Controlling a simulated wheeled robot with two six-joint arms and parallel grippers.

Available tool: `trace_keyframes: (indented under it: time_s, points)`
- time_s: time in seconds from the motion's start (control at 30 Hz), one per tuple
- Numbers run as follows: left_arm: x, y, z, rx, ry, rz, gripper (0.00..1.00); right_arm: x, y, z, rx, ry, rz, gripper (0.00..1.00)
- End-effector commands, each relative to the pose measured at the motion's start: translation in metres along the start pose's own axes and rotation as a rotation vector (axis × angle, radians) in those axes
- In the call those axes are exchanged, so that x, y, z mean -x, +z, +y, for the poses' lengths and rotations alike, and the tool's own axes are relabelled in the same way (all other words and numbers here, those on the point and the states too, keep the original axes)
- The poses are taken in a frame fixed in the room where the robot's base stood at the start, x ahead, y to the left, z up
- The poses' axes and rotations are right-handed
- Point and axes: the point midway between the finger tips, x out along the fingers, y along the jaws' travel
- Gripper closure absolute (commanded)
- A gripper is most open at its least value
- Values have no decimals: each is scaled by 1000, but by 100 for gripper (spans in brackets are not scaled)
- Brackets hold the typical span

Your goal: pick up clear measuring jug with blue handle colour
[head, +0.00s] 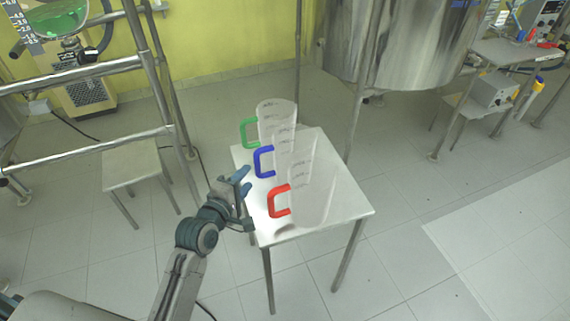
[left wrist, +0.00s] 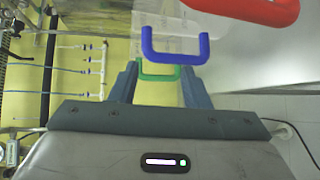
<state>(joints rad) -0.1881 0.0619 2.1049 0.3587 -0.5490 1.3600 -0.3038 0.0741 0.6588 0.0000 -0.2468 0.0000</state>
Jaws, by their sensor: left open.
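The clear measuring jug with the blue handle (head: 295,158) stands on a small white table (head: 345,205), between two similar jugs. Its blue handle (head: 264,162) points left in the head view. In the left wrist view the blue handle (left wrist: 175,58) shows ahead, between and above the fingertips. My left gripper (head: 241,183) is open and empty, just left of and below the blue handle. Its two fingers also show in the left wrist view (left wrist: 160,85). I cannot tell the exact gap to the handle. The right gripper is not in view.
A jug with a red handle (head: 279,201) stands nearer, and a jug with a green handle (head: 250,133) stands farther back. The jugs overlap closely in view. A metal frame (head: 150,62) rises at left, a steel vessel (head: 395,45) behind.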

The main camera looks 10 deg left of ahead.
Motion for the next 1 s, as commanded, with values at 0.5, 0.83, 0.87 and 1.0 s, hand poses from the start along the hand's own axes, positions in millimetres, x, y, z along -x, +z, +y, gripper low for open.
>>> trace_keyframes:
  time_s: [0.5, 0.83, 0.87, 1.0]
  points:
    - [-58, 1, 19, 79, 51, -4, 58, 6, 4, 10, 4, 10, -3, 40]
    - [-101, 2, 22, 78, 50, -4, 58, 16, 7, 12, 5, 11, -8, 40]
    - [-104, 2, 22, 78, 51, -4, 58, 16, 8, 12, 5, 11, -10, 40]
    - [-111, 2, 22, 77, 50, -4, 58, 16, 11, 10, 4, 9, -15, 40]
